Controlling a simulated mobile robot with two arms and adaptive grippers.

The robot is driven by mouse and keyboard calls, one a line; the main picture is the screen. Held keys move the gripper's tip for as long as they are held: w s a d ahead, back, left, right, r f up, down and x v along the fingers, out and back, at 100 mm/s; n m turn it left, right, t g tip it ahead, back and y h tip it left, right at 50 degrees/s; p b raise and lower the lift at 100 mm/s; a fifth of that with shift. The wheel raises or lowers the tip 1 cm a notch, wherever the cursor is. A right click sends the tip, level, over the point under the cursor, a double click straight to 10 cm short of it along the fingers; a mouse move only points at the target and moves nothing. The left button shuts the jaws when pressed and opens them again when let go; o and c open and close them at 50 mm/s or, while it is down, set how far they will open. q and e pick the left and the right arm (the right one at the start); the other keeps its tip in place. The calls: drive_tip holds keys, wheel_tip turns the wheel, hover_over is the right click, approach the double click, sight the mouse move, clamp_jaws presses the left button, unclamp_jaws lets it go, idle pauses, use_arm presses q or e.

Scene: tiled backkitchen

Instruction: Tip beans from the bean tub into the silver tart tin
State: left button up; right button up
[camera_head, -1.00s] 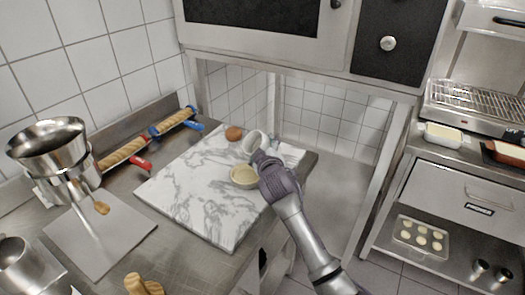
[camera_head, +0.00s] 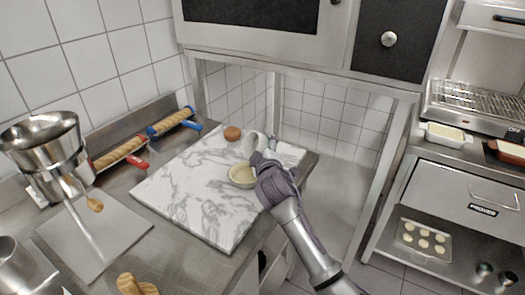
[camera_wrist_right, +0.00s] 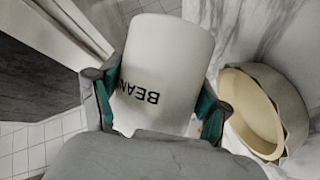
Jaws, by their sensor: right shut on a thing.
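The bean tub (camera_head: 256,146) is a small white cylinder held above the back right part of the marble board. In the right wrist view the tub (camera_wrist_right: 168,65) shows dark lettering, upside down, reading "BEAN" with the rest covered. My right gripper (camera_head: 264,158) is shut on the tub, a finger on each side of it. The tart tin (camera_head: 242,181) stands on the board just below and left of the tub. In the right wrist view the tin (camera_wrist_right: 290,100) has a fluted wall and a pale cream inside. The beans are not visible. My left gripper is out of view.
The marble board (camera_head: 190,195) is mostly clear, with a brown round item (camera_head: 232,133) at its back. Rolling pins (camera_head: 172,122) lie along the wall. A metal funnel stand (camera_head: 42,150) is at left. A folded cloth (camera_head: 291,152) lies right of the tub.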

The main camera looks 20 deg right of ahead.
sight(261, 135)
drive_tip(key=shift+n+t+b, duration=0.3)
drive_tip(key=shift+n+b, duration=0.1)
drive_tip(key=shift+b, duration=0.1)
drive_tip(key=shift+a+r+n+t+h+b, duration=0.15)
drive_tip(key=shift+r+n+t+b, duration=0.2)
drive_tip(key=shift+n, duration=0.4)
drive_tip(key=shift+a+r+n+t+h, duration=0.15)
drive_tip(key=shift+r+n, duration=0.25)
drive_tip(key=shift+n, duration=0.35)
drive_tip(key=shift+d, duration=0.1)
